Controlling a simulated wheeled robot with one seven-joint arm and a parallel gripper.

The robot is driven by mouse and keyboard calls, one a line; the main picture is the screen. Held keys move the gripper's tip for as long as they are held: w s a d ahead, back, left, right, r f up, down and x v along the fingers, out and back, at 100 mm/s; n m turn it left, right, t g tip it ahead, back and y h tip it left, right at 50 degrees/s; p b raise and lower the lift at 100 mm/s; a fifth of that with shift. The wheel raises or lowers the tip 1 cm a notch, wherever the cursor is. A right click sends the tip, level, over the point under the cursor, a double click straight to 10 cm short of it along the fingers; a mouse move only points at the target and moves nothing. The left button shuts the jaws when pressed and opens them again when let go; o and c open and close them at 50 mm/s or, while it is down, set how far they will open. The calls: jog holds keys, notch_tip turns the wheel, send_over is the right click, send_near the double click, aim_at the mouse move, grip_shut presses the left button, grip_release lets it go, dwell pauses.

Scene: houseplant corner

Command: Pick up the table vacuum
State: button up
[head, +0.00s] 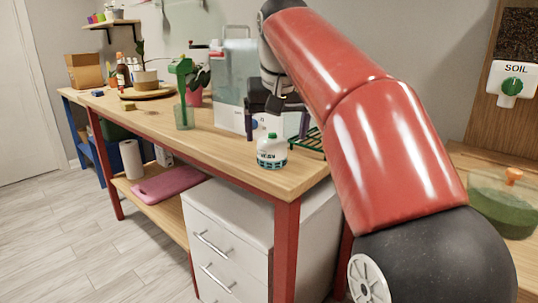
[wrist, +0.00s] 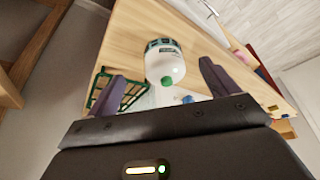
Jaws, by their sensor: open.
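The table vacuum appears to be the small white rounded thing (head: 271,152) with a green top and a dark teal patterned band. It stands upright on the wooden bench near its front right corner. In the wrist view the vacuum (wrist: 164,62) shows between and beyond the fingers, its green knob toward me. My gripper (head: 276,122) hangs over the bench, behind and above the vacuum in the head view. Its two purple fingers (wrist: 164,84) are spread apart and empty. I see no contact with the vacuum.
A green wire rack (wrist: 120,92) lies close beside the vacuum, partly behind a finger. A clear, bluish-sided container (head: 231,90) stands behind my gripper. A green cup (head: 184,116) is farther left. The bench top (head: 215,146) left of the vacuum is clear.

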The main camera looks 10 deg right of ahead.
aim_at(273, 138)
jog(key=shift+w+a+r, duration=0.1)
jog(key=shift+w+r, duration=0.2)
jog(key=shift+w, duration=0.35)
jog(key=shift+w+r, duration=0.25)
jog(key=shift+w, duration=0.6)
jog(key=b+x, duration=0.1)
jog(key=x, duration=0.1)
jog(key=b+x, duration=0.1)
jog(key=x, duration=0.3)
jog(key=shift+s+f+b, duration=0.25)
jog(key=shift+f+b, duration=0.05)
jog(key=shift+b, duration=0.1)
jog(key=shift+w+f, duration=0.3)
jog(key=shift+f, duration=0.2)
jog(key=shift+c, duration=0.4)
jog(key=c, duration=1.1)
notch_tip(273, 138, up, 10)
jog(key=p, duration=0.4)
